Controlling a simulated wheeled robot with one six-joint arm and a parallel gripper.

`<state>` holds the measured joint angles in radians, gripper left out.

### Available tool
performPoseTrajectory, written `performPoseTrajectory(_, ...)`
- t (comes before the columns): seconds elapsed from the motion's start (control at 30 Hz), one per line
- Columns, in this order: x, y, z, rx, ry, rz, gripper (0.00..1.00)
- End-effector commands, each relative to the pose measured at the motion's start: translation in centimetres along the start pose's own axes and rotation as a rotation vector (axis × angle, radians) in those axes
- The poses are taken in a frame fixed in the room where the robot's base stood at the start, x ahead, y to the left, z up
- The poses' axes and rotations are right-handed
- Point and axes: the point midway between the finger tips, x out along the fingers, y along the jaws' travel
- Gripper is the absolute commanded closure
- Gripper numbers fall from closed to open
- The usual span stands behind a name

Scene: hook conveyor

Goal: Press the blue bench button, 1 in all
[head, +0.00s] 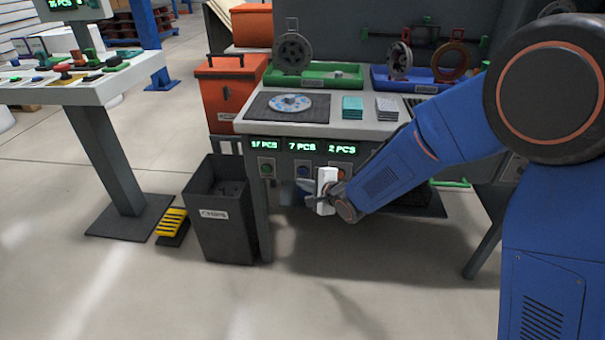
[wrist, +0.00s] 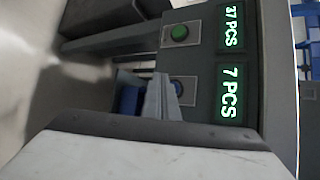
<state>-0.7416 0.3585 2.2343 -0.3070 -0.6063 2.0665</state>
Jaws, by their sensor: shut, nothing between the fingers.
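The blue button (head: 303,171) sits in the middle of a row on the bench's front panel, under the display reading 7 PCS (head: 302,146). In the wrist view the blue button (wrist: 179,87) shows only in part behind my fingers. My gripper (head: 304,186) is shut and empty, pointing at the panel just below the button in the head view. In the wrist view the shut fingertips (wrist: 162,92) overlap the button's near side. I cannot tell whether they touch it. The button face is mostly hidden there.
A green button (head: 266,170) is left of the blue one, a red button (head: 341,174) right, close to my wrist. The bench top (head: 365,128) overhangs the panel. A dark bin (head: 222,224) stands left of the bench. The floor in front is clear.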

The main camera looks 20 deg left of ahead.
Motion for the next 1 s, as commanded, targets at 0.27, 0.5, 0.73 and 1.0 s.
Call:
performPoseTrajectory(0.27,1.17,-0.80,-0.87,0.000,0.000,0.001,1.00)
performPoseTrajectory(0.5,1.26,-0.87,-0.94,0.000,0.000,0.001,1.00)
performPoseTrajectory(0.73,1.25,-0.87,-0.93,0.000,0.000,0.001,1.00)
performPoseTrajectory(1.0,1.24,-0.87,-0.92,0.000,0.000,0.001,1.00)
